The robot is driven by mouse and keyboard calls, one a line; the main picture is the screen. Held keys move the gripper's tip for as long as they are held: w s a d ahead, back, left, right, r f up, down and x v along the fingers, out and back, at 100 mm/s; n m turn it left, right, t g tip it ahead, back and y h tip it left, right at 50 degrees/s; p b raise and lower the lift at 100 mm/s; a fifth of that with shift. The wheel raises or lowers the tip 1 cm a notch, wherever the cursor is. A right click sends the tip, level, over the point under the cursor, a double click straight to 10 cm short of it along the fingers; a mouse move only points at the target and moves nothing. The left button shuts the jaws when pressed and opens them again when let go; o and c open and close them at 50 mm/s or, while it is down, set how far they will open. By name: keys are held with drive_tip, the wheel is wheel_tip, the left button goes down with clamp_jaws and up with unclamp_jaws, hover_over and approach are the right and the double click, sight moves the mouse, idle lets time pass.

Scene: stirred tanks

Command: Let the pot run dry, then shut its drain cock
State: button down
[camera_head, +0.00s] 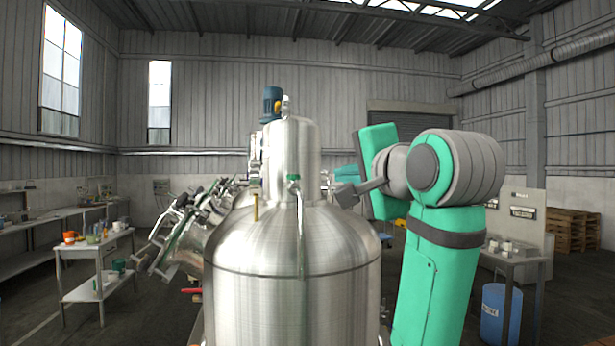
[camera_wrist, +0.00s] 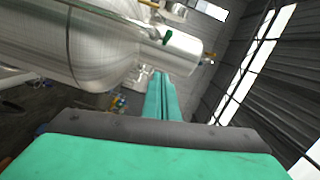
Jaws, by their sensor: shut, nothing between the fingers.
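A large steel stirred tank, the pot (camera_head: 290,300), stands upright right in front of me, with a domed neck and a blue motor (camera_head: 271,103) above. The tank lies sideways across the upper left of the wrist view (camera_wrist: 85,45). My gripper (camera_head: 343,172) is to the right of the tank's neck, partly hidden by my own arm; its green fingers are together and empty in the wrist view (camera_wrist: 160,78). A small red lever (camera_head: 190,291) shows low at the tank's left; I cannot tell if it is the drain cock. The outlet and any liquid are hidden.
More tilted steel equipment (camera_head: 188,230) stands behind the tank at left. A side table (camera_head: 100,250) with an orange mug (camera_head: 70,237) is farther left. At right are a grey table (camera_head: 512,255), a blue drum (camera_head: 500,312) and pallets (camera_head: 572,228). Floor is open at left.

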sight(294, 177)
drive_tip(key=w+a, duration=0.7)
drive_tip(key=w, duration=0.1)
drive_tip(key=shift+w+f, duration=0.2)
drive_tip(key=shift+w, duration=0.1)
idle(0.4)
